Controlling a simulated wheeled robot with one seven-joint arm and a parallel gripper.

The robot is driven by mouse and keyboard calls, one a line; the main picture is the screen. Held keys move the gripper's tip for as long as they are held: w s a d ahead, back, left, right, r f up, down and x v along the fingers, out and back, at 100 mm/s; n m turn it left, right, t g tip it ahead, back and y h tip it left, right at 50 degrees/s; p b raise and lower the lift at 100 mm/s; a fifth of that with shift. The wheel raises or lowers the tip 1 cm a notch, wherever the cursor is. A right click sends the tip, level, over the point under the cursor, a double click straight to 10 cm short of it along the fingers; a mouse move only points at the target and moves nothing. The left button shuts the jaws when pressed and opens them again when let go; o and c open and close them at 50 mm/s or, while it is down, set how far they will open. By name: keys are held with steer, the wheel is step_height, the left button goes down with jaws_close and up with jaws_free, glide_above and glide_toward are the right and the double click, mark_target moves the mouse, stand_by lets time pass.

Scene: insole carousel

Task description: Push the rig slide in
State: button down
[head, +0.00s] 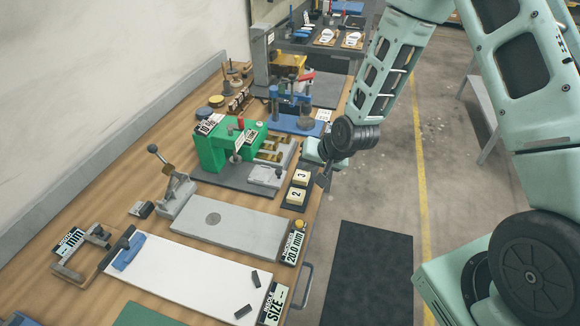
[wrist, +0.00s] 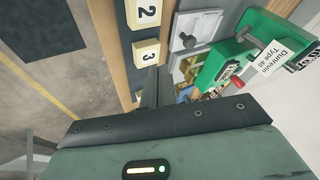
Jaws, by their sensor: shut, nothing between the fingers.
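The green rig (head: 225,148) stands on a dark base plate on the bench; it also shows at the upper right of the wrist view (wrist: 222,64). Its light grey slide (head: 265,176) sits at the rig's front right, toward the bench edge. In the wrist view the slide (wrist: 205,24) is a pale plate with a round knob. My gripper (head: 323,181) is shut and empty, right of the slide near the bench edge. In the wrist view the fingertips (wrist: 150,72) are beside the block marked 3, apart from the slide. Whether they touch the block is unclear.
Blocks marked 2 (head: 296,196) and 3 (head: 300,177) lie between slide and bench edge. A lever press (head: 174,190), a grey plate (head: 225,226) and a white board (head: 185,280) are nearer. A blue press (head: 295,122) stands behind. Open floor lies right.

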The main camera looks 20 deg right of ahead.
mark_target(261, 175)
steer(key=x, duration=0.2)
steer(key=shift+w+a+f+p, duration=0.1)
steer(key=shift+w+f+p, duration=0.1)
steer(key=shift+f+p, duration=0.15)
steer(key=shift+w+a+f+p, duration=0.1)
steer(key=shift+w+a+p, duration=0.2)
steer(key=shift+a, duration=0.25)
steer(key=shift+w+a+f+p, duration=0.1)
steer(key=shift+w+a+p, duration=0.15)
steer(key=shift+a+p, duration=0.25)
steer(key=shift+w+a+f, duration=0.3)
steer(key=shift+w+a, duration=0.15)
steer(key=shift+a, duration=0.3)
steer(key=w+a+b, duration=0.1)
steer(key=a, duration=0.1)
steer(key=w+a, duration=0.2)
steer(key=w+a+b, duration=0.1)
steer(key=w+a, duration=0.1)
steer(key=a, duration=0.1)
steer(key=shift+f+b, duration=0.1)
steer(key=shift+b, duration=0.2)
steer(key=shift+w+a, duration=0.1)
steer(key=shift+a, duration=0.1)
